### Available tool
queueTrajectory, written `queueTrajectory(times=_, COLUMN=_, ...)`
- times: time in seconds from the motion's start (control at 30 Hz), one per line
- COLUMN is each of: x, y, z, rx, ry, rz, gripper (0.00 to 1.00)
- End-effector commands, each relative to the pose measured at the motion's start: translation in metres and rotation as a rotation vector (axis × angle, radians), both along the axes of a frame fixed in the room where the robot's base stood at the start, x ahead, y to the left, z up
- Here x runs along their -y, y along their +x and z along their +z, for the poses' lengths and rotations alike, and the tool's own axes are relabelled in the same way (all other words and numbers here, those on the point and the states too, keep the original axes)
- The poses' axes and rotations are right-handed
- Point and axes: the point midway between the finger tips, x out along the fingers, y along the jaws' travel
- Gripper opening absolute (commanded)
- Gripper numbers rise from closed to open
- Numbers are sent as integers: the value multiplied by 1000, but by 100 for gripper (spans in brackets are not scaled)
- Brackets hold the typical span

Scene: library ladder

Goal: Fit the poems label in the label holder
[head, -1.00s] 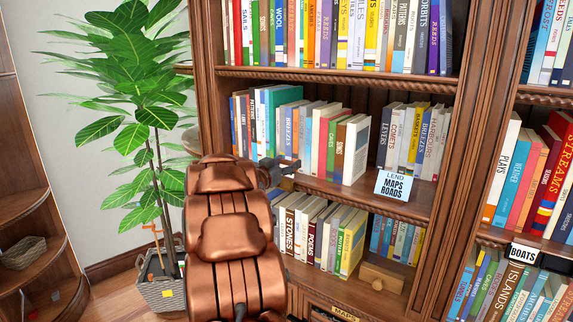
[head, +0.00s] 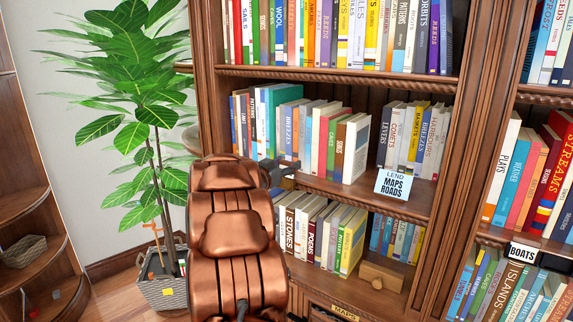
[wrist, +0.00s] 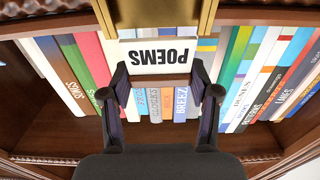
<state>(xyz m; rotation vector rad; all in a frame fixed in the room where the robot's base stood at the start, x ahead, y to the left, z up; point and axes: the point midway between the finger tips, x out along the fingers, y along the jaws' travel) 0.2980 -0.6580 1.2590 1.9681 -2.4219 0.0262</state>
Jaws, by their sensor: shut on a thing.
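The poems label (wrist: 158,56) is a white card with black lettering, upside down in the wrist view. My gripper (wrist: 159,76) is shut on it, with a dark finger at each side edge. A brass label holder (wrist: 207,18) shows at the top of the wrist view, its two side rails just beyond the label. The label's far edge lies near the open space between these rails; I cannot tell whether it is inside them. In the head view my gripper (head: 284,168) is small and mostly behind my copper arm, and the label cannot be made out.
Bookshelves full of upright books surround the gripper. A potted plant (head: 160,290) stands at left.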

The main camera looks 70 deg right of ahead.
Motion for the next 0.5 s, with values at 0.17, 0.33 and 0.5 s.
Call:
queueTrajectory(times=0.17, x=-1, y=0, z=-4, rx=0, ry=0, rz=1, gripper=34)
queueTrajectory(times=0.33, x=-2, y=1, z=-8, rx=-1, ry=0, rz=1, gripper=34)
queueTrajectory(times=0.5, x=-2, y=1, z=-11, rx=0, ry=1, rz=1, gripper=34)
